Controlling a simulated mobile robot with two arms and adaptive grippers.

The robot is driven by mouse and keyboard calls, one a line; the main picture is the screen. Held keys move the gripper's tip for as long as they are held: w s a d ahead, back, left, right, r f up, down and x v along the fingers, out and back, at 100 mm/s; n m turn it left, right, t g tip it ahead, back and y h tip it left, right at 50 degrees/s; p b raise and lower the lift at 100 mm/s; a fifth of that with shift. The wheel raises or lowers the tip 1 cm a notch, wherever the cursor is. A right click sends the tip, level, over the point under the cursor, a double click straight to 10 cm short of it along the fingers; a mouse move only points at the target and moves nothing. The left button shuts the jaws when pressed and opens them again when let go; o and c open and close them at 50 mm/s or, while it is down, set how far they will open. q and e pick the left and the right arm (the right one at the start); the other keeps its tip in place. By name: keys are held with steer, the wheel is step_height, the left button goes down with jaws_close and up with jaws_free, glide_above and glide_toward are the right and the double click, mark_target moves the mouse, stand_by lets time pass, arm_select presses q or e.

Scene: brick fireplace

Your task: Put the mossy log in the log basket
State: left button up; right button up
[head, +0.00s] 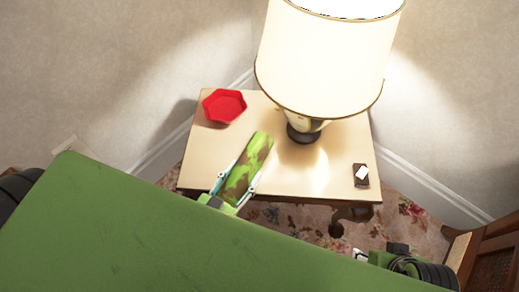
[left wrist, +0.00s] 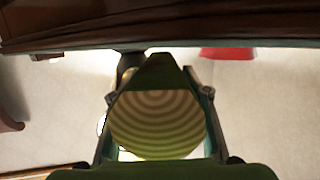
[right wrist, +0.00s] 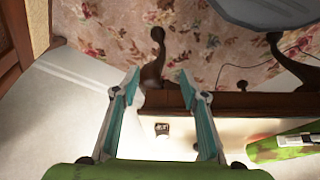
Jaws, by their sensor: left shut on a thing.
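The mossy log (head: 250,163), green with brown patches, is in my left gripper (head: 237,185), whose fingers lie on both sides of its near end. In the head view the log reaches over the side table; I cannot tell whether it touches the top. In the left wrist view the log's ringed, pale end (left wrist: 158,122) faces the camera between the fingers. My right gripper (right wrist: 159,80) is open and empty in front of the table's right part; its tip shows at the lower edge of the head view. The log basket is not seen in any view.
The side table (head: 205,160) carries a lit lamp (head: 325,60), a red hexagonal dish (head: 224,106) at the back left, and a small dark box (head: 361,175) with a white top at the right. A wooden chair (head: 490,255) stands at lower right. Walls close in behind the table.

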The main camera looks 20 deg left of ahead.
mark_target(257, 150)
arm_select(q)
steer(key=w, duration=0.5)
steer(key=shift+w+d+r+p, duration=0.15)
steer(key=shift+w+d+p, duration=0.15)
steer(key=shift+w, duration=0.05)
steer(key=w, duration=0.3)
steer(key=shift+d+r+p, duration=0.1)
steer(key=shift+d+p, duration=0.1)
steer(key=shift+p, duration=0.1)
steer(key=shift+w+f+b, duration=0.15)
steer(key=shift+f+b, duration=0.5)
steer(key=shift+f, duration=0.35)
arm_select(e)
steer(key=shift+w+a+f, duration=0.1)
steer(key=shift+w+a, duration=0.05)
steer(key=shift+w, duration=0.4)
arm_select(q)
steer(key=shift+r, duration=0.1)
arm_select(e)
steer(key=shift+w+t, duration=0.1)
steer(key=shift+t, duration=0.2)
